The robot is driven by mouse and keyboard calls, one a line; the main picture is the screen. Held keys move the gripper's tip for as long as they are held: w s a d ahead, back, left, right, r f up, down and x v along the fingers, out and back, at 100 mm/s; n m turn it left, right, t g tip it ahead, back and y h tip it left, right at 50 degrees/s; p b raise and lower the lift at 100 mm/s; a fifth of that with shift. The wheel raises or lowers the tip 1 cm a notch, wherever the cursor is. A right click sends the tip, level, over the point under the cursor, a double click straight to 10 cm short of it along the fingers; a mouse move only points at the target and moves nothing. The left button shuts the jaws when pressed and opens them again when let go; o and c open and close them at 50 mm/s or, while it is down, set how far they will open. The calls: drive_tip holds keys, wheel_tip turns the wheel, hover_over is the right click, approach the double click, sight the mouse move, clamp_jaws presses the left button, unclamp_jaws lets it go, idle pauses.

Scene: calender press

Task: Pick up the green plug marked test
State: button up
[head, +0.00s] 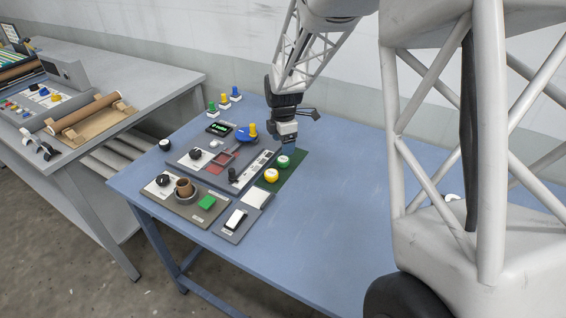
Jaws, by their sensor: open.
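A small upright green plug (212,106) stands on a light base at the back left of the blue table. It is one of a short row with a blue plug (223,98) and a yellow plug (235,91). Any marking on it is too small to read. My gripper (289,148) points down, to the right of the row and nearer the front. It is just above a round white-and-green piece (283,161) on a dark green mat (294,164). The gap between its fingers is too small to make out, and I see nothing held.
A grey control panel (184,157) with knobs and a yellow-topped blue part (246,134) lies left of my gripper. A front panel (166,203) holds a brown cup (184,187) and a green block (207,202). The blue table's (340,200) right side is mostly clear.

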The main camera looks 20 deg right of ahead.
sight(283, 159)
drive_tip(key=shift+f, duration=1.25)
drive_tip(key=shift+f, duration=0.1)
drive_tip(key=shift+f, duration=2.5)
drive_tip(key=shift+s, duration=0.1)
drive_tip(key=c, duration=1)
